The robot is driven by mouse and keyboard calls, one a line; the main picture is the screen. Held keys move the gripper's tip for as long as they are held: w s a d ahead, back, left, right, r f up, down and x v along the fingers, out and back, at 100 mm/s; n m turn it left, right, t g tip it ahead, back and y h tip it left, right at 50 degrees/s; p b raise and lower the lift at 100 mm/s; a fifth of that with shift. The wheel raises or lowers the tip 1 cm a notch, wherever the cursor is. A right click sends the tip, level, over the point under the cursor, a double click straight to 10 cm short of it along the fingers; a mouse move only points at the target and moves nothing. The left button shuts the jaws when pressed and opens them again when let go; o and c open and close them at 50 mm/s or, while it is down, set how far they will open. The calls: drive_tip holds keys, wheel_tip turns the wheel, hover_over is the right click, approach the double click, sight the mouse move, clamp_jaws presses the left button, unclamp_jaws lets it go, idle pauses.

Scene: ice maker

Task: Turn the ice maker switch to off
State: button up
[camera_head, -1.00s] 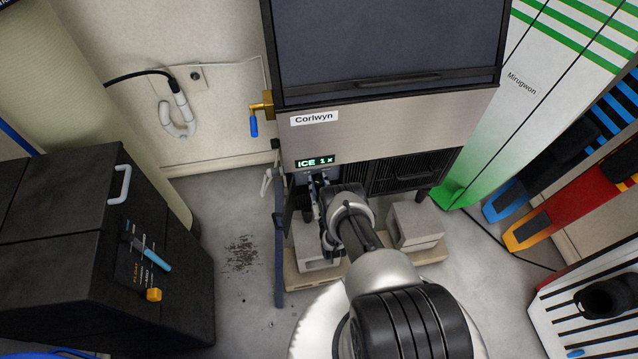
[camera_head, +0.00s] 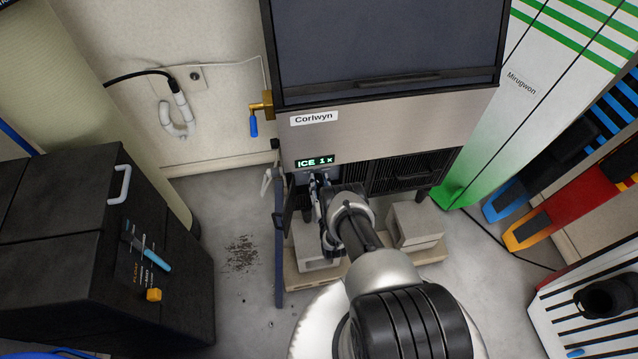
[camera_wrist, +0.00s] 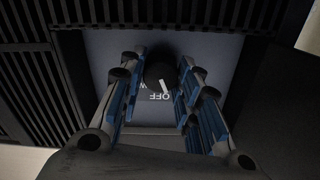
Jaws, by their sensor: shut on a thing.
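The ice maker (camera_head: 390,130) stands in the middle of the head view, with a lit green display (camera_head: 315,161) reading "ICE 1x". Its switch is a round black knob (camera_wrist: 160,72) with a white pointer line, on a recessed grey panel (camera_wrist: 105,50) in the wrist view. The pointer slants down and right, towards the upside-down "OFF" label (camera_wrist: 154,97). Other lettering beside the knob is partly hidden. My gripper (camera_head: 316,180) is at this panel below the display. In the wrist view its blue-padded fingers stand on both sides of the knob, shut on it.
Black vent slats (camera_wrist: 190,14) surround the panel. A white-and-green unit (camera_head: 530,90) stands close at the right.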

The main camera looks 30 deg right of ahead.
drive_tip(key=shift+m, duration=2.1)
drive_tip(key=o, duration=1.1)
drive_tip(key=shift+c, duration=0.2)
drive_tip(key=v, duration=0.7)
drive_tip(key=shift+s, duration=0.25)
